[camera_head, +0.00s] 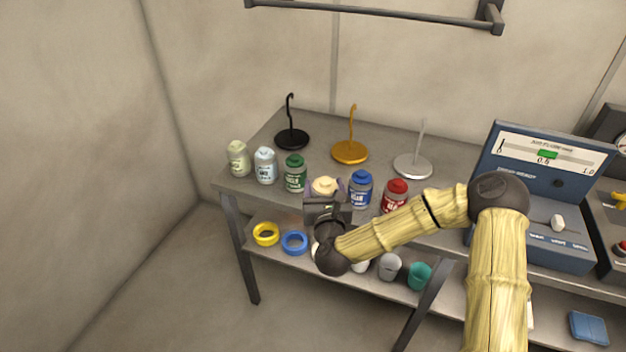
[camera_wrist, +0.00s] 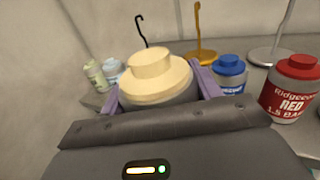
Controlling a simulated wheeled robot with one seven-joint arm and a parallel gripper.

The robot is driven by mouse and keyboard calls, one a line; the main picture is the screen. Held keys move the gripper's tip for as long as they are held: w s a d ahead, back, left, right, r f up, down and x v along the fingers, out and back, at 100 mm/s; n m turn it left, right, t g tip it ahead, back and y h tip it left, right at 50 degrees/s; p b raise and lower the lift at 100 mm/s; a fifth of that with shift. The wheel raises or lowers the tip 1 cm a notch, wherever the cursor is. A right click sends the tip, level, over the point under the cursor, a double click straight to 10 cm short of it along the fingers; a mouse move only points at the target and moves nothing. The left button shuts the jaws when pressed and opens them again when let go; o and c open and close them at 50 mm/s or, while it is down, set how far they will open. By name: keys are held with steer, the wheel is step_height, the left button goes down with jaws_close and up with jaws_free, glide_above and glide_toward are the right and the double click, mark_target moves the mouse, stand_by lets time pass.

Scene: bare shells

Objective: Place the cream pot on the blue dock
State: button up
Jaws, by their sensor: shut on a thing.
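The cream pot (camera_head: 324,185) has a pale lid and stands upright between the green and blue pots at the front of the upper shelf. In the wrist view the cream pot (camera_wrist: 157,72) sits between the purple fingers of my gripper (camera_wrist: 160,90). My gripper (camera_head: 326,191) is shut on it, hiding its lower body; I cannot tell whether its base touches the shelf. A blue ring (camera_head: 294,243), which may be the blue dock, lies empty on the lower shelf, below and left of my gripper.
A green pot (camera_head: 295,173), blue pot (camera_head: 360,190) and red pot (camera_head: 395,195) stand close by. Hooked stands, including a gold one (camera_head: 350,152), are behind. A yellow ring (camera_head: 266,234) is beside the blue ring. Cups, including a teal one (camera_head: 419,275), stand lower right.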

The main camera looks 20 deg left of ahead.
steer(key=s+d+f+m+h, duration=0.1)
steer(key=d+f+h, duration=0.1)
steer(key=d+f, duration=0.5)
steer(key=s+d+f+m+h, duration=0.1)
steer(key=d+f+h, duration=0.1)
steer(key=d+f, duration=0.5)
steer(key=s+d+f+m+t+h, duration=0.1)
steer(key=d+f, duration=0.6)
steer(key=d, duration=1)
steer(key=shift+s+f+m+h, duration=0.25)
steer(key=shift+m+h, duration=0.35)
steer(key=shift+w+d+r, duration=0.1)
steer(key=shift+d+r, duration=0.05)
steer(key=shift+r, duration=0.05)
